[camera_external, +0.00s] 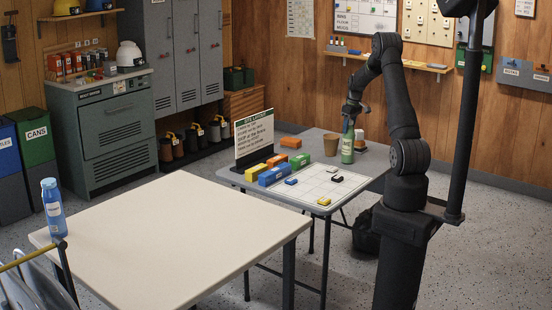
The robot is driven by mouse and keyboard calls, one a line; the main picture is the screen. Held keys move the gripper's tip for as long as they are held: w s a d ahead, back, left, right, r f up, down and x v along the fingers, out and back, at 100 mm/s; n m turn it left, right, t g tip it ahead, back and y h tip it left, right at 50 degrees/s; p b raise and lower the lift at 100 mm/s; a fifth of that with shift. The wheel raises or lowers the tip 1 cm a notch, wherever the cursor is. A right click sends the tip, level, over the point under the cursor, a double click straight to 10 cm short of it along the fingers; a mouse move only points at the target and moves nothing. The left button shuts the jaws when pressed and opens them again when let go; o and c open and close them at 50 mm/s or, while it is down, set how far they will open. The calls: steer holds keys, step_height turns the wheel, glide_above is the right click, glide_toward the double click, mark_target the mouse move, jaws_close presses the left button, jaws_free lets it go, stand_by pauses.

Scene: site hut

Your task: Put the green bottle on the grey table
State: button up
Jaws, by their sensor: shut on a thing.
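The green bottle (347,150) is upright over the right rear part of the grey table (374,163). My gripper (349,115) comes down from above and is shut on the bottle's upper end, which is partly hidden. The bottle's base appears at or very near the table top; I cannot tell whether it touches.
A brown cup (331,145) stands left of the bottle, and an orange-brown item (359,139) is close behind it. Coloured blocks (274,175), a sign (254,138) and a white grid sheet (317,186) occupy the front and left. A beige table (165,240) with a blue bottle (53,208) stands nearer.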

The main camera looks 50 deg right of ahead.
steer(key=shift+f, duration=0.2)
steer(key=o, duration=1.2)
steer(key=shift+r, duration=0.1)
steer(key=r, duration=0.4)
steer(key=s+r, duration=0.1)
steer(key=r, duration=0.7)
steer(key=shift+s, duration=0.4)
